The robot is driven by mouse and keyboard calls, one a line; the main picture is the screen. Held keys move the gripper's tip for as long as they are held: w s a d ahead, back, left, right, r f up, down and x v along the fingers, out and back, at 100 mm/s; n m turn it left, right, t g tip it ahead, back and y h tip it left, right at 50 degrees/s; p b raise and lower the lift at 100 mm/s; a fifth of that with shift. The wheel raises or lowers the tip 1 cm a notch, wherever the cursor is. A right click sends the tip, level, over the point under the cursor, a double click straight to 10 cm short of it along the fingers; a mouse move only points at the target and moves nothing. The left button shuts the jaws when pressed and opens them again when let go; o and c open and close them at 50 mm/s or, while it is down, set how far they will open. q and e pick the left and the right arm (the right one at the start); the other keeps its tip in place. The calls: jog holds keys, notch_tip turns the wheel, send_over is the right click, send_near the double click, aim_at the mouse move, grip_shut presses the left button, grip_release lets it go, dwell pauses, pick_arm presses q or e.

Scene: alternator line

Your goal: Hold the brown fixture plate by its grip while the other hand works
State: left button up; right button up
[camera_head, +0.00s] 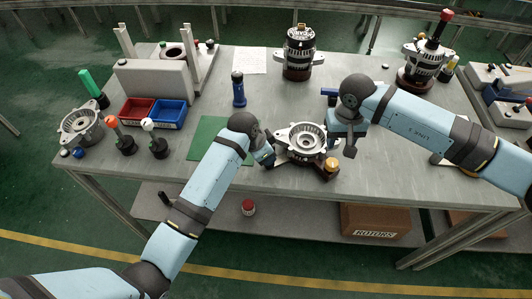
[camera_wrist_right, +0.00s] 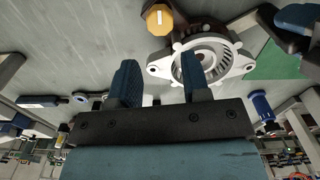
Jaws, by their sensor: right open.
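The brown fixture plate (camera_head: 322,172) lies on the table, mostly hidden under a silver alternator housing (camera_head: 301,141). An amber knob (camera_head: 332,164) stands at its right front corner. In the right wrist view the knob (camera_wrist_right: 158,19), the housing (camera_wrist_right: 203,58) and a strip of the plate (camera_wrist_right: 192,23) show beyond the fingers. My right gripper (camera_head: 342,148) is open and empty, above and just right of the housing; its fingers (camera_wrist_right: 160,78) show apart. My left gripper (camera_head: 266,153) is at the housing's left side; its fingers are too small to judge, and contact is unclear.
A green mat (camera_head: 207,140) lies left of the housing. A blue-black upright tool (camera_head: 238,90) stands behind it. Red (camera_head: 137,111) and blue (camera_head: 167,114) bins stand at left. Assembled alternators (camera_head: 299,55) (camera_head: 424,65) stand at the back. The table's front edge is close.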

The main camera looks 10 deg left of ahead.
aim_at(333, 162)
jog(key=o, duration=0.4)
jog(key=shift+r, duration=0.1)
jog(key=shift+c, duration=0.2)
jog(key=shift+r+n, duration=0.7)
jog(key=shift+r, duration=0.25)
notch_tip(333, 162, down, 12)
jog(key=shift+r, duration=0.1)
jog(key=c, duration=0.9)
